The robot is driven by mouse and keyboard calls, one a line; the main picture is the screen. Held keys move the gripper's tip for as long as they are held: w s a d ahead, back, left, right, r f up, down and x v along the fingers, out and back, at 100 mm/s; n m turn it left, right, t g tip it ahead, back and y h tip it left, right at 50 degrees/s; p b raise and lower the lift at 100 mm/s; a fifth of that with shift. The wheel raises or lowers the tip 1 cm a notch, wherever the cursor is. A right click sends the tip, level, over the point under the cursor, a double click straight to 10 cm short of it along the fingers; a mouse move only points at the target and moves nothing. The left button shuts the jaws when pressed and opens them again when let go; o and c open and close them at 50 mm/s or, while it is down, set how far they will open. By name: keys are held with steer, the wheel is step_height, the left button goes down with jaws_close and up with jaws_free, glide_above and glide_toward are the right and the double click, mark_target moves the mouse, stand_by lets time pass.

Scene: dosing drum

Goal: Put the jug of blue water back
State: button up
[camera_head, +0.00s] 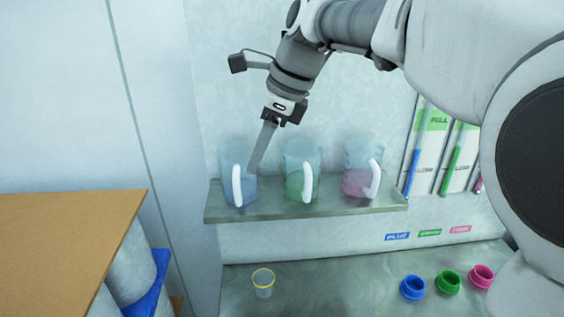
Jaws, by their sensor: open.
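The jug of blue water (227,190) is clear with a white handle, and it stands upright on the left end of the grey shelf (330,205). My gripper (255,168) reaches down from above, with its fingers at the right side of this jug, close to the white handle. The fingers are seen nearly edge-on and overlap, but they are open. Whether they touch the jug or handle I cannot tell. The jug seems to rest on the shelf.
A green jug (298,180) and a pink jug (357,182) stand to the right on the shelf. Level tubes (430,150) are on the wall. Below are a yellow-rimmed cup (263,285) and blue (412,288), green (447,283) and pink (481,277) funnels. A brown board (65,235) is at left.

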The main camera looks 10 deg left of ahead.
steer(key=s+d+n+t+h, duration=0.1)
steer(key=s+d+n+t, duration=0.15)
steer(key=d, duration=0.55)
steer(key=s+d+n+t, duration=0.1)
steer(key=s+d+n, duration=0.25)
steer(key=d, duration=0.45)
steer(key=s+d+f+n+t+h, duration=0.2)
steer(key=s+d+f+n+h, duration=0.1)
steer(key=s+d+f+n, duration=0.6)
steer(key=s+d+n, duration=0.1)
steer(key=s+d, duration=0.1)
steer(key=d, duration=0.2)
steer(key=shift+f+n+h, duration=0.25)
steer(key=shift+n+h, duration=0.05)
